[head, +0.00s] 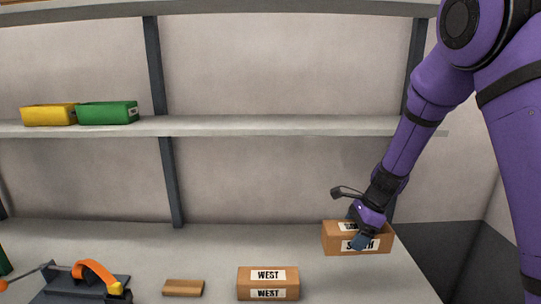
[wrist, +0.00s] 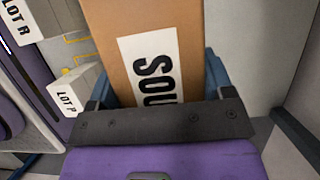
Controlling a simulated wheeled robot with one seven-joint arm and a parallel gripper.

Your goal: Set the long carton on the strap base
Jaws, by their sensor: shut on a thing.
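An orange-brown carton (head: 340,239) with white labels reading SOUTH is at the right of the head view. My gripper (head: 362,238) is shut on it from above, with a blue finger across its front. In the wrist view the carton (wrist: 195,50) is between the two blue fingers, its label partly covered by the dark palm bar. I cannot tell whether it touches the bench. A similar carton labelled WEST (head: 268,283) lies at the front middle. A dark base with an orange strap (head: 88,284) is at the front left, partly cut off.
A small brown block (head: 183,288) lies between the strap base and the WEST carton. A shelf (head: 260,126) with a yellow bin (head: 49,115) and a green bin (head: 107,113) runs above the grey bench (head: 215,250). The bench behind the WEST carton is clear.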

